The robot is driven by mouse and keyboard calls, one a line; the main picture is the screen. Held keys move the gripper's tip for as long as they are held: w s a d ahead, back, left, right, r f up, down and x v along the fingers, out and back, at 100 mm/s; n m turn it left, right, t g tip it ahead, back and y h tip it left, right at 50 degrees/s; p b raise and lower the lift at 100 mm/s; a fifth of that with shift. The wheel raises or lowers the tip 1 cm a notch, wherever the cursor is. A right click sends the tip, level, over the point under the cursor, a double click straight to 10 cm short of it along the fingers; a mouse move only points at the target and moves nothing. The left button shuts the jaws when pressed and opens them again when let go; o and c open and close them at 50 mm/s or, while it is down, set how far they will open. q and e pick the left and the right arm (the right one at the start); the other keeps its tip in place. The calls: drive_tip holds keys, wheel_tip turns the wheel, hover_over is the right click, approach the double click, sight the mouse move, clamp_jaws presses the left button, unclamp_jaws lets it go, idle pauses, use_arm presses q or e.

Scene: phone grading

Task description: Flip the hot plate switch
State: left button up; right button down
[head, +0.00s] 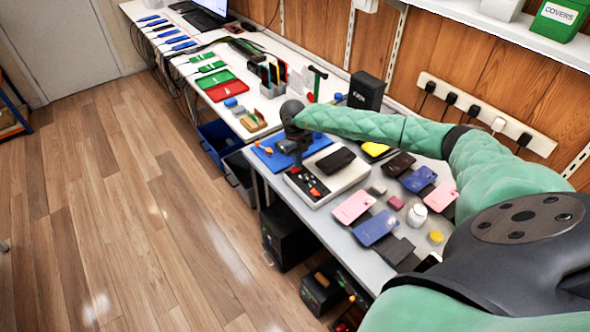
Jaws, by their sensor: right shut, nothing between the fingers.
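The hot plate (345,183) is a low white box on the grey bench, near its left edge. A dark phone (335,160) lies on top of it. Its dark front panel (300,184) carries small red parts; the switch is too small to make out surely among them. My right gripper (297,161) is shut and empty. It points down near the hot plate's far left corner, in front of the blue mat (268,158). I cannot tell whether it touches anything. My left gripper is not in view.
Several phones, among them a pink phone (354,206) and a blue phone (375,228), lie right of the hot plate with a small white bottle (417,215). A black box (366,91) stands behind. A white table (195,92) with trays continues far left. The wooden floor is clear.

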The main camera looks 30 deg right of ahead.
wheel_tip(320, 180, up, 6)
drive_tip(key=p, duration=0.2)
drive_tip(key=shift+r, duration=0.2)
idle(0.5)
idle(0.3)
